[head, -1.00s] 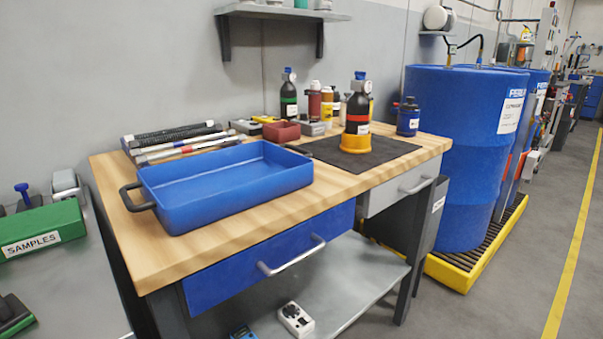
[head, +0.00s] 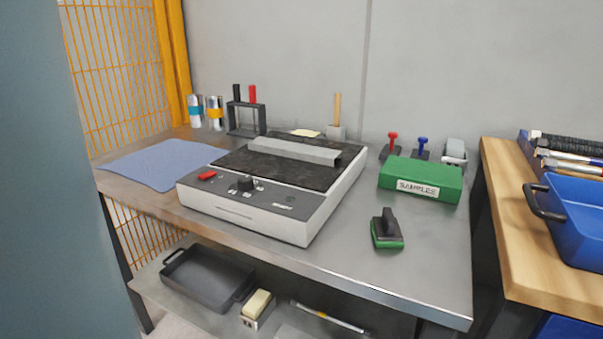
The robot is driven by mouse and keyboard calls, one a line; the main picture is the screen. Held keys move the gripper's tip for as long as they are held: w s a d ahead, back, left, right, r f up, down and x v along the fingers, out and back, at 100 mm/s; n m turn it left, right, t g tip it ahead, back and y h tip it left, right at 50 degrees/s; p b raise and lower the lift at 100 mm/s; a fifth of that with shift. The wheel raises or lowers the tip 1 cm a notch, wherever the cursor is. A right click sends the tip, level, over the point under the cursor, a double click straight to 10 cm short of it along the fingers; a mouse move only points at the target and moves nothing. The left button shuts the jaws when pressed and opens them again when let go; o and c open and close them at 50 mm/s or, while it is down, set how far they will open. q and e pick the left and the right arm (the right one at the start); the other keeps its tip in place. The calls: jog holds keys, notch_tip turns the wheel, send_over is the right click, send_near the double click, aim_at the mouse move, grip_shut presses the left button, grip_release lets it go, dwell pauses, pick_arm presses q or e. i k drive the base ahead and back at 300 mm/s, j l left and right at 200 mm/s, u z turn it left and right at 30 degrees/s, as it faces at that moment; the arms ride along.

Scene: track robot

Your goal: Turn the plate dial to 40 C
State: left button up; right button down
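A white and grey hot plate unit (head: 247,222) with a dark top plate stands on a grey metal bench in the head view. A black dial (head: 246,184) sits on its front panel, with a red switch (head: 207,175) to its left. The dial's markings are too small to read. A grey metal bar (head: 294,151) lies across the top plate. Neither of my grippers shows in this view.
A blue cloth (head: 163,164) lies left of the unit. A green SAMPLES box (head: 420,180) and a green-based black block (head: 387,230) are on its right. The grey bench (head: 345,255) is clear in front. A wooden bench (head: 507,190) with a blue tray (head: 578,215) adjoins at right.

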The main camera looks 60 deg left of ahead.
aim_at(245, 183)
jog(key=u, duration=1.9)
jog(key=k+l+u, duration=0.2)
jog(key=u, duration=0.25)
jog(key=k+l+u, duration=0.2)
jog(key=u, duration=0.25)
jog(key=l, duration=0.1)
